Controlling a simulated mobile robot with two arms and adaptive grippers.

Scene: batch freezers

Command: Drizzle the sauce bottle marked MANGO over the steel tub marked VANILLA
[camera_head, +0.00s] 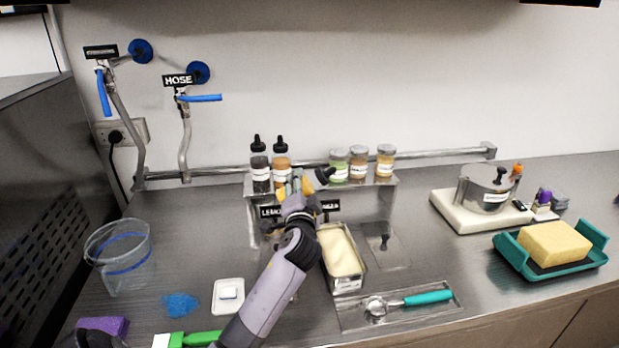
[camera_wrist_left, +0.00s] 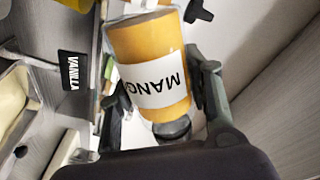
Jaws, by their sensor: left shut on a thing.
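My left gripper (camera_head: 303,184) is shut on the MANGO sauce bottle (camera_wrist_left: 150,65), an orange bottle with a white label. In the head view a yellow part of the bottle (camera_head: 308,186) shows between the fingers, and it is held tilted in front of the rack. In the wrist view my left gripper (camera_wrist_left: 160,100) has a finger on each side of it. The steel VANILLA tub (camera_head: 358,281), holding pale cream ice cream, stands below and right of the gripper. A VANILLA sign (camera_wrist_left: 73,70) shows beside the tub (camera_wrist_left: 32,63) in the wrist view. My right gripper is not in view.
Two dark-capped bottles (camera_head: 270,165) and several jars (camera_head: 358,165) stand on the rack behind. A scoop (camera_head: 415,299) lies on a tray in front. A clear bucket (camera_head: 120,258) is left; a pot (camera_head: 485,190) and a teal tray (camera_head: 507,262) are right.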

